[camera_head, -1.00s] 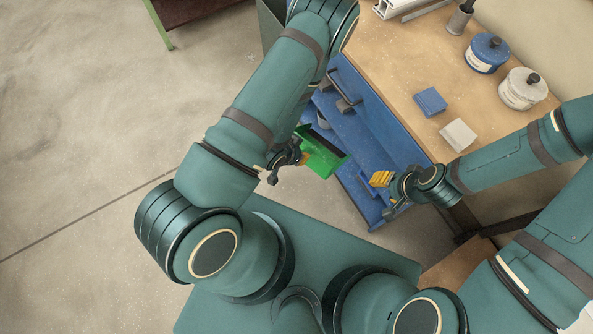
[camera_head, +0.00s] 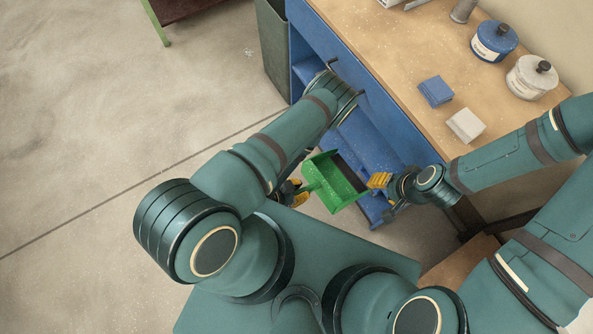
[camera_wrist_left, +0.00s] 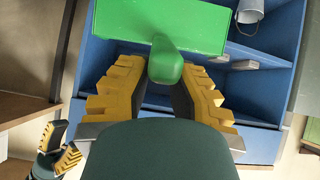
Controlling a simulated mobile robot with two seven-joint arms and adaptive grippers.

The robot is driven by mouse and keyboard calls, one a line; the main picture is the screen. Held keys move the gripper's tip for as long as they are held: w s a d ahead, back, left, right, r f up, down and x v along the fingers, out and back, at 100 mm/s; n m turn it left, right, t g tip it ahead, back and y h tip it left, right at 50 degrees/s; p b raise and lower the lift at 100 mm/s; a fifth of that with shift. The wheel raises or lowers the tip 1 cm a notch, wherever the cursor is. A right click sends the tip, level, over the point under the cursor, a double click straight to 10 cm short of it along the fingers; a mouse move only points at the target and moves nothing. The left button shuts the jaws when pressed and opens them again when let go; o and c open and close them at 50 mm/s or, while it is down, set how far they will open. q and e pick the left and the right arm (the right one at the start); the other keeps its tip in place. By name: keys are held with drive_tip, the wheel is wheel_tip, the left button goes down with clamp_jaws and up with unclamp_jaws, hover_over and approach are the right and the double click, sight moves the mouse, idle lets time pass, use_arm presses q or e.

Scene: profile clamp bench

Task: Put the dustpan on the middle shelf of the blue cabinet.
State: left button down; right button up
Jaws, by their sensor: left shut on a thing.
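The green dustpan (camera_head: 335,183) is held by its handle in my left gripper (camera_head: 295,193), in front of the blue cabinet (camera_head: 333,35). In the left wrist view, the yellow-padded fingers of the left gripper (camera_wrist_left: 163,78) stand on either side of the dustpan's handle (camera_wrist_left: 165,62), and its green pan (camera_wrist_left: 190,25) points toward the open shelves. The pan hides part of the cabinet's inside. My right gripper (camera_head: 384,196) is beside the pan, at the cabinet's near end. Its fingers are apart and empty; it also shows in the left wrist view (camera_wrist_left: 60,148).
A grey bucket (camera_wrist_left: 250,12) and grey objects (camera_wrist_left: 245,64) are in the cabinet. On the wooden top (camera_head: 400,75) are a blue block (camera_head: 436,91), a white block (camera_head: 466,125) and two round canisters (camera_head: 494,41) (camera_head: 531,77). A grey bin (camera_head: 272,45) stands at the cabinet's far end.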

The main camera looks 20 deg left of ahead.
sight(318, 184)
use_arm(q)
drive_tip(key=w+d, duration=0.1)
drive_tip(key=w, duration=0.1)
drive_tip(key=w+d+b, duration=0.1)
drive_tip(key=w+d, duration=0.2)
drive_tip(key=shift+w+d+f+b, duration=0.1)
drive_tip(key=shift+w+f+b, duration=0.15)
drive_tip(key=shift+w+b, duration=0.15)
drive_tip(key=w+d+f+b, duration=0.1)
drive_tip(key=w+d+f, duration=0.1)
drive_tip(key=w+d, duration=0.3)
drive_tip(key=w+d+f+b, duration=0.1)
drive_tip(key=w+d+f, duration=0.2)
drive_tip(key=w, duration=0.6)
drive_tip(key=shift+w+d+b, duration=0.15)
drive_tip(key=shift+d+b, duration=0.2)
drive_tip(key=shift+d, duration=0.9)
use_arm(e)
drive_tip(key=shift+w+f, duration=0.25)
drive_tip(key=shift+f, duration=0.95)
drive_tip(key=shift+w+f, duration=0.25)
drive_tip(key=shift+f, duration=0.9)
